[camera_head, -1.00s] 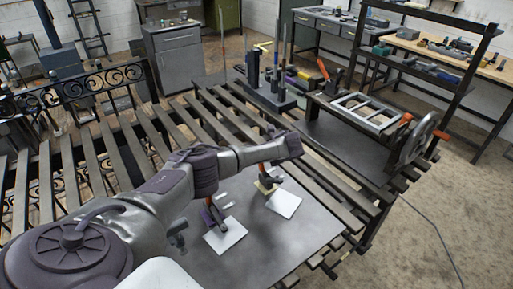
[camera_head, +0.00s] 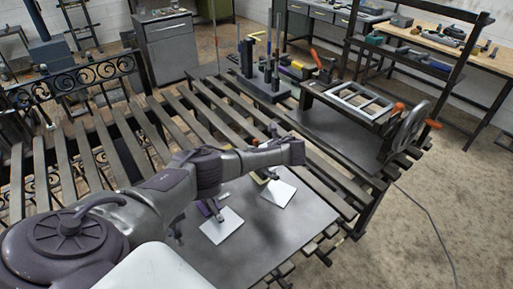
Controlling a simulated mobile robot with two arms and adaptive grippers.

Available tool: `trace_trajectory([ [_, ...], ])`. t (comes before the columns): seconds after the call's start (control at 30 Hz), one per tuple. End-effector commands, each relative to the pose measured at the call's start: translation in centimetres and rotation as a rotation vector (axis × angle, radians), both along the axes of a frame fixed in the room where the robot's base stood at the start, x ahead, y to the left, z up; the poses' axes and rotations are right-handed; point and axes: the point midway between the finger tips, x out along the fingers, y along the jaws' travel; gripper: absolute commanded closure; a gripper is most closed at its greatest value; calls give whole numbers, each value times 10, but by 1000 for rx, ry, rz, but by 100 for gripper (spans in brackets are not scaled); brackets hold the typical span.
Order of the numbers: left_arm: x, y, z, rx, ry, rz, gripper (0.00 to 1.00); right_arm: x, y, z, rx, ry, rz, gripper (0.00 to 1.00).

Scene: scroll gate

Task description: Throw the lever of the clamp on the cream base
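A clamp with a small cream base (camera_head: 261,179) and an orange-red lever stands at the left edge of a white plate (camera_head: 280,194) on the grey bench top (camera_head: 262,240). My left forearm and wrist hang just above it and hide its upper part. My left gripper (camera_head: 297,152) is at the arm's end, above and right of the clamp; its fingers cannot be made out, nor whether it touches the lever. A second clamp with a purple base (camera_head: 206,208) stands by another white plate (camera_head: 222,226). My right gripper is not in view.
Dark slats (camera_head: 335,176) run beside and behind the bench top. A frame fixture (camera_head: 357,100) with a handwheel (camera_head: 411,130) stands at the right, and a dark upright stand (camera_head: 265,85) behind. The bench top's front right is bare.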

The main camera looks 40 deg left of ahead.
Motion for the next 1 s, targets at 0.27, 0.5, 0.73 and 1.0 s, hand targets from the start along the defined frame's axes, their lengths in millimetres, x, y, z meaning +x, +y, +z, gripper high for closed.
trace_trajectory([
  [0.27,0,0,0,-1,0,0,56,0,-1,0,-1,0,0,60],
  [0.5,-2,-8,4,-2,1,-1,56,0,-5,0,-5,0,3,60],
  [0.73,-12,-44,27,-4,-1,-5,56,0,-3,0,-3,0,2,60],
  [1.0,-24,-85,54,-2,0,-2,56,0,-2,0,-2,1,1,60],
])
